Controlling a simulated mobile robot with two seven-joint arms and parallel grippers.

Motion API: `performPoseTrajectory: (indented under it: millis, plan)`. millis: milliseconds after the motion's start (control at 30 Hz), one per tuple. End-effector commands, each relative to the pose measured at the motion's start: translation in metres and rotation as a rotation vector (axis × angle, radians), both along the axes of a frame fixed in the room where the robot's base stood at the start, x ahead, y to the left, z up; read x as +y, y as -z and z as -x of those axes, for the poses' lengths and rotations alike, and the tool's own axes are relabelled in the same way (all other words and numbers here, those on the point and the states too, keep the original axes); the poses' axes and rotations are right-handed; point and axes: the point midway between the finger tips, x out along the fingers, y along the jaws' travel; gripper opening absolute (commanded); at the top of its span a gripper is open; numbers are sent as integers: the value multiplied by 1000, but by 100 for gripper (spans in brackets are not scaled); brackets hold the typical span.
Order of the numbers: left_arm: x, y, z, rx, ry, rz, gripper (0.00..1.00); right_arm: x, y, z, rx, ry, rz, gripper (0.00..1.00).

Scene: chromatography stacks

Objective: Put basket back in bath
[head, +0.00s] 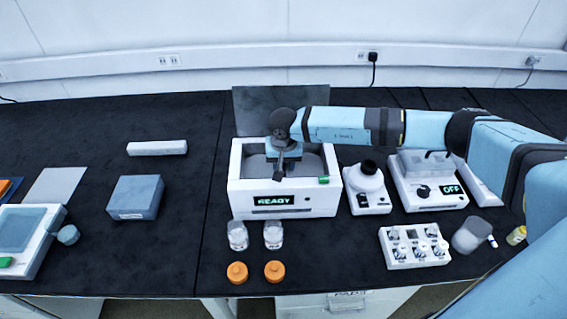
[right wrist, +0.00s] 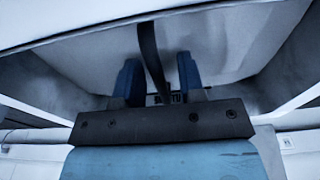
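The white bath (head: 245,204) stands in the middle of the bench, with a lit READY display on its front. My right gripper (head: 284,160) points down into the bath's open top, its arm coming in from the right. In the right wrist view, its two blue fingers (right wrist: 160,82) stand apart on either side of a dark strip (right wrist: 149,45), which looks like the basket's handle. A gap shows beside the strip, so I see no firm grip. The basket's body cannot be clearly told from the bath's grey inside. My left gripper is out of view.
Two glass jars (head: 237,236) and two orange caps (head: 237,272) are in front of the bath. A white device with a dark top (head: 366,190) stands close on its right, beside a unit reading OFF (head: 436,190). A dark panel (head: 262,100) stands behind.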

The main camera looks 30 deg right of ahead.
Motion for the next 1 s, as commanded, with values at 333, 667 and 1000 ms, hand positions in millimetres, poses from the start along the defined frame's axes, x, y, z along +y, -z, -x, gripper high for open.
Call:
performPoseTrajectory:
  millis: [333,667,1000]
  plan:
    - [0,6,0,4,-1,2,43,3,-64,6,-5,-1,-2,36]
    - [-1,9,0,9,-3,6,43,6,-115,12,-1,0,0,36]
    - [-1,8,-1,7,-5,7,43,6,-121,13,0,0,0,36]
